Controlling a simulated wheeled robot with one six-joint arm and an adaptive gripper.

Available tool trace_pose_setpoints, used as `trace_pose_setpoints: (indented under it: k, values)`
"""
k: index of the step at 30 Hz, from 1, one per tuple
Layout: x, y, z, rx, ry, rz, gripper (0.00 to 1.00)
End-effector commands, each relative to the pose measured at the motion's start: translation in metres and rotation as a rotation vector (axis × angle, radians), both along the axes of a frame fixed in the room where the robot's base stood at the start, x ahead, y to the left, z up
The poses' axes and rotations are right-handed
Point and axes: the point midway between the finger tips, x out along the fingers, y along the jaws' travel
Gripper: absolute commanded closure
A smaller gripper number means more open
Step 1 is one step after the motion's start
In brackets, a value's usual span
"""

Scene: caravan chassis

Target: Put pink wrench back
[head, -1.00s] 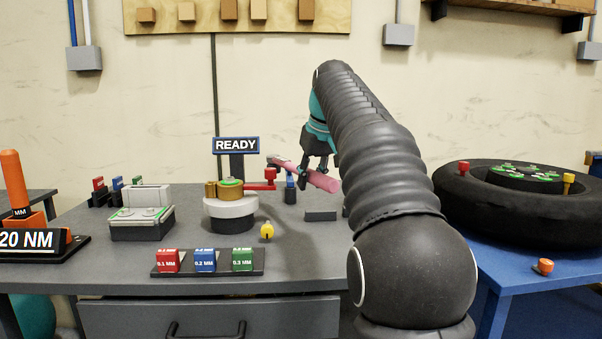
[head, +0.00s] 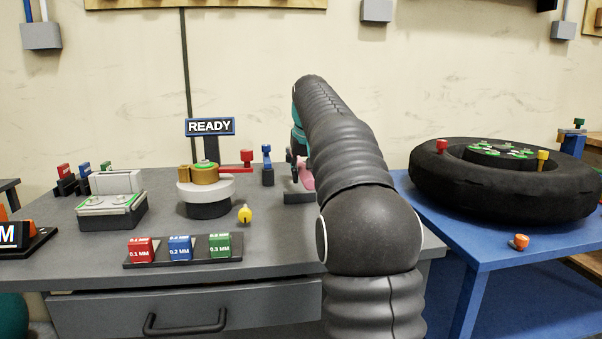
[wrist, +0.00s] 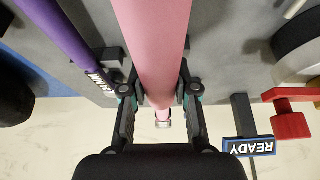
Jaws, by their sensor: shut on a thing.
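The pink wrench (wrist: 152,45) fills the upper middle of the wrist view, its thick pink shaft running between the fingers to a small metallic end below. My gripper (wrist: 158,92) is shut on it, with one dark finger on each side. In the head view a small pink part of the wrench (head: 306,176) shows left of my arm, over the workbench. My arm hides most of the gripper and wrench there. A purple tool (wrist: 62,38) with a white-lettered label lies to the left in the wrist view, beside a small dark block (wrist: 112,57).
The grey workbench (head: 275,240) carries a READY sign (head: 210,127), a red-handled fixture (head: 206,192), a yellow knob (head: 244,214) and a row of red, blue and green blocks (head: 180,249). A black tyre (head: 440,180) lies on a blue table (head: 490,238) at right.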

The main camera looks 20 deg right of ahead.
Motion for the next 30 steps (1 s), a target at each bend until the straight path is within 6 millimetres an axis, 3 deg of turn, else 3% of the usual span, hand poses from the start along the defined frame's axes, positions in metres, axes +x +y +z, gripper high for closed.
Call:
trace_pose_setpoints:
  k: [30]
  values:
    - [0.000,0.003,-0.061,-0.002,-0.007,0.004,1.00]
